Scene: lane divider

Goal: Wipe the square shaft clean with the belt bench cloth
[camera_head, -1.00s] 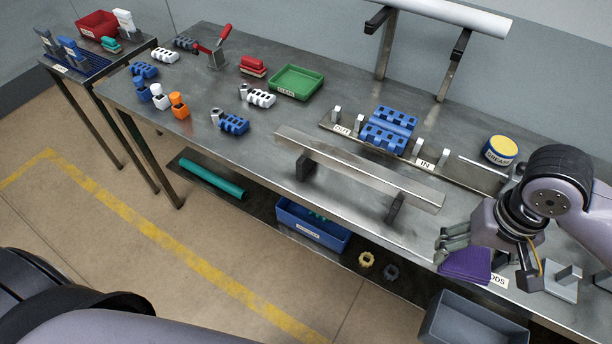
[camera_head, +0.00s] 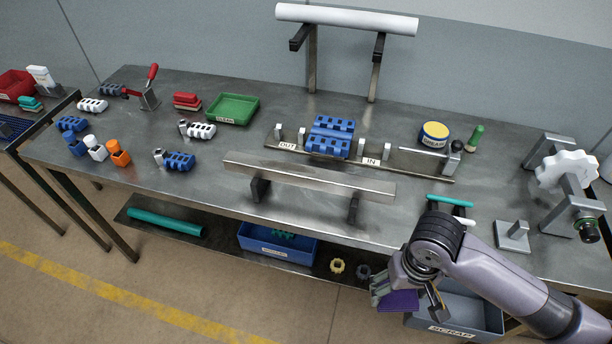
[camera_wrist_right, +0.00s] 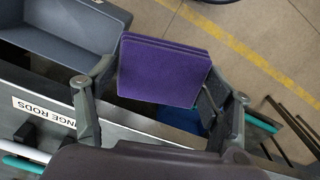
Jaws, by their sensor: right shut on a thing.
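The square shaft (camera_head: 308,178) is a long, bare grey metal bar resting on two dark supports along the front of the bench. Dark smudges show on the bench top near it; I cannot tell marks on the bar itself. The belt bench cloth (camera_head: 398,301) is a purple folded pad. My right gripper (camera_head: 402,288) is shut on it, in front of the bench edge, right of and nearer than the shaft, apart from it. In the right wrist view the cloth (camera_wrist_right: 165,72) sits between both fingers. My left gripper is not in view.
A grey scrap bin (camera_head: 470,318) is beside the right gripper, below the bench edge. Blue blocks (camera_head: 330,137) stand in a fixture behind the shaft. A grease tin (camera_head: 434,134) and a metal stand (camera_head: 512,236) are to the right.

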